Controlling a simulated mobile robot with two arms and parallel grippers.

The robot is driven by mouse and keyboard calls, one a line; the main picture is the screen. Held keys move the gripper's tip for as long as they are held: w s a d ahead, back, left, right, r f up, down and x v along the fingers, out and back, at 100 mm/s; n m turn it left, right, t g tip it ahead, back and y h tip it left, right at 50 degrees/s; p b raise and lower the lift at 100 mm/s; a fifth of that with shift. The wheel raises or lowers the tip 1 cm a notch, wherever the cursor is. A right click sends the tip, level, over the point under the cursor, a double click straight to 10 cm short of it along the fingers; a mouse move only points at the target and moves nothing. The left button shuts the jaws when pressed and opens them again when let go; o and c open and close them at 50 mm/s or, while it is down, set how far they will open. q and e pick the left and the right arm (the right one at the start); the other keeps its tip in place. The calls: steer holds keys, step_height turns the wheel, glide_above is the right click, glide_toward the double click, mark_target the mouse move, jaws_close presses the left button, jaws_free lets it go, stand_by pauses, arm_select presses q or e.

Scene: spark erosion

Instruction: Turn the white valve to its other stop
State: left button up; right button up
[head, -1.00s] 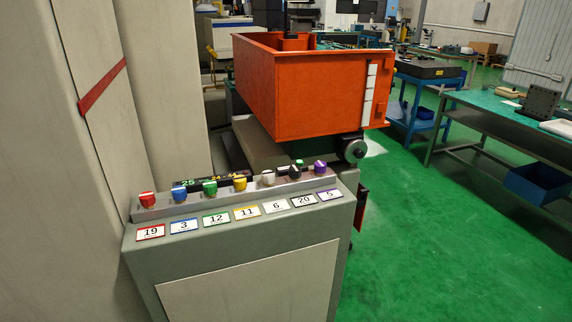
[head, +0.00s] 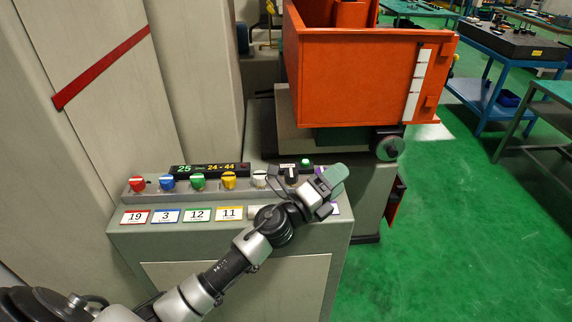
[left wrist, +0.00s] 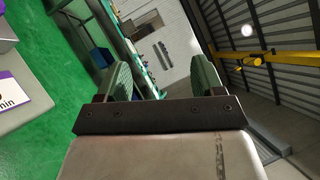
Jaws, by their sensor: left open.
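The white valve (head: 260,179) is a small knob in the row on top of the grey console (head: 150,240), right of the yellow valve (head: 229,180). Its number plate is hidden behind my left arm. My left gripper (head: 332,178) is above the right end of the console, to the right of the white valve and apart from it. In the left wrist view its two green-grey fingers (left wrist: 160,80) are spread with nothing between them. That view points out over the room and does not show the white valve. My right gripper is not in view.
Red (head: 137,184), blue (head: 168,182) and green (head: 198,181) valves stand further left. A black knob (head: 291,175) is close right of the white valve. A display (head: 210,169) reads 25 and 24-44. An orange tank (head: 350,75) stands behind. Green floor (head: 450,230) is open at right.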

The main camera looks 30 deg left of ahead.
arm_select(q)
steer(key=w+d+m+g+h, duration=0.2)
steer(key=m+g+h, duration=0.35)
steer(key=m, duration=0.45)
steer(key=m+g+y, duration=0.9)
steer(key=g+y, duration=0.4)
steer(key=y, duration=0.3)
glide_above(260, 174)
step_height(260, 174, down, 9)
steer(key=p, duration=0.3)
steer(key=shift+f, duration=0.8)
steer(key=shift+c, duration=0.5)
